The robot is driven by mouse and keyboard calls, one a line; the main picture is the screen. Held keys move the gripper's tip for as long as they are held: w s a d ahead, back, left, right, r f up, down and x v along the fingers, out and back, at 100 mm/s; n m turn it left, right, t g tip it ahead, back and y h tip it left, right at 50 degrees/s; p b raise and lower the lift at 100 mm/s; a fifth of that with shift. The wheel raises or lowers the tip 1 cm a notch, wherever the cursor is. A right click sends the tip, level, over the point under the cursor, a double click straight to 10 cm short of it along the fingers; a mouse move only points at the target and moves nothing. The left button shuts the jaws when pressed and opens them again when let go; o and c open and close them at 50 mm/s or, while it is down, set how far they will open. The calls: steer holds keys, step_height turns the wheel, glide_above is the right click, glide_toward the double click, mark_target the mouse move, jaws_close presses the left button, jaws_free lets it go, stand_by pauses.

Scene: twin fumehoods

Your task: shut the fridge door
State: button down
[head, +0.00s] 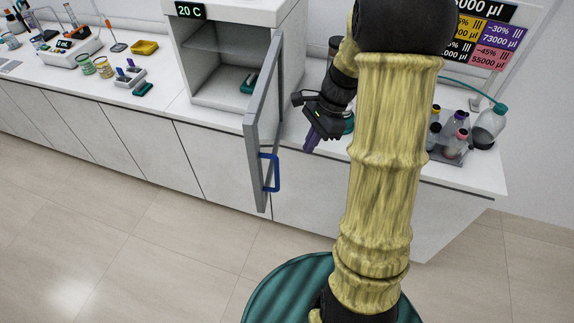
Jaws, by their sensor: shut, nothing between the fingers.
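The fridge (187,54) stands on the counter, with a display reading 20 C at its top. Its grey door (262,125) stands wide open, sticking out past the counter's front edge. A blue handle (270,173) is on the door's lower part. My gripper (310,148), with purple fingers, is shut and empty. In the picture it is just right of the door, pointing down. I cannot tell whether it touches the door.
Bottles in a rack (452,140) and a flask (489,125) stand on the counter at right. Cups, racks and a yellow tray (145,47) are at left. A small teal item (143,89) lies left of the fridge.

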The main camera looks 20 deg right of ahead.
steer(key=a+f+p, duration=0.3)
steer(key=a+f, duration=0.3)
steer(key=shift+s+a+f, duration=0.3)
steer(key=shift+s, duration=0.1)
